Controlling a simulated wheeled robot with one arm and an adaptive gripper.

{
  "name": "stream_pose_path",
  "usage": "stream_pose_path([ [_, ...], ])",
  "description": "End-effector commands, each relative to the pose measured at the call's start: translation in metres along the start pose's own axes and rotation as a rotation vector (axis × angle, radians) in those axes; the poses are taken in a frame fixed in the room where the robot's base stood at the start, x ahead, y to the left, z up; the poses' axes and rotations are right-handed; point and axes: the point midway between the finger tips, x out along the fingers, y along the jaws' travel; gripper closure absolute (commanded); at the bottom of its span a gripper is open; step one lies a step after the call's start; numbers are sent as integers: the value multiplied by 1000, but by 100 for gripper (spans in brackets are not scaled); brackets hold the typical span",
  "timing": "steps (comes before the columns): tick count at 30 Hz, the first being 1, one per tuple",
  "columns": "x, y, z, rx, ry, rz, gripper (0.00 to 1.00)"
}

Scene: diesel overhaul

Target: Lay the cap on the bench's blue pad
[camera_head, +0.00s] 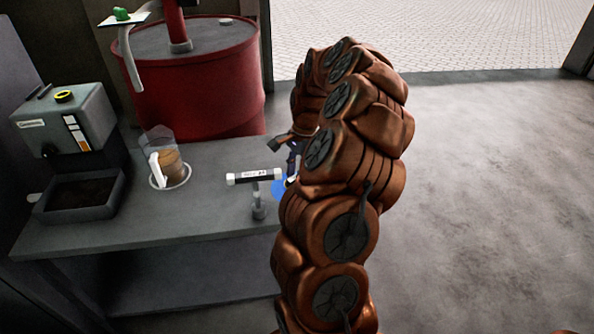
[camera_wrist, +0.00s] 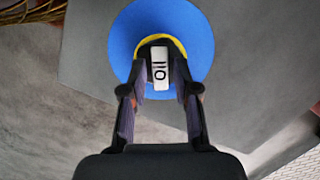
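The cap (camera_wrist: 161,68), with a yellow rim and a pale, marked raised grip, is between my fingertips in the wrist view. In the head view the blue pad (camera_head: 278,189) shows only as a sliver at the bench's right end, beside my arm. My gripper (camera_head: 293,162) is low over it, mostly hidden by my arm. I cannot tell whether the cap touches the pad.
On the bench (camera_head: 215,222), a T-handled tool (camera_head: 256,178) stands just left of the pad. A clear jug (camera_head: 168,163) with brown liquid stands farther left, near a grey machine (camera_head: 70,125) with a yellow-ringed opening. A red drum (camera_head: 205,80) stands behind the bench. The floor at right is clear.

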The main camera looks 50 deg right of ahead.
Motion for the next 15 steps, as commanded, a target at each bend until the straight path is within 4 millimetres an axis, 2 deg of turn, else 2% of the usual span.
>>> stream_pose_path([
  [1,0,0,0,0,0,0,62],
  [3,0,0,0,0,0,0,54],
  [15,-6,0,0,0,1,1,54],
])
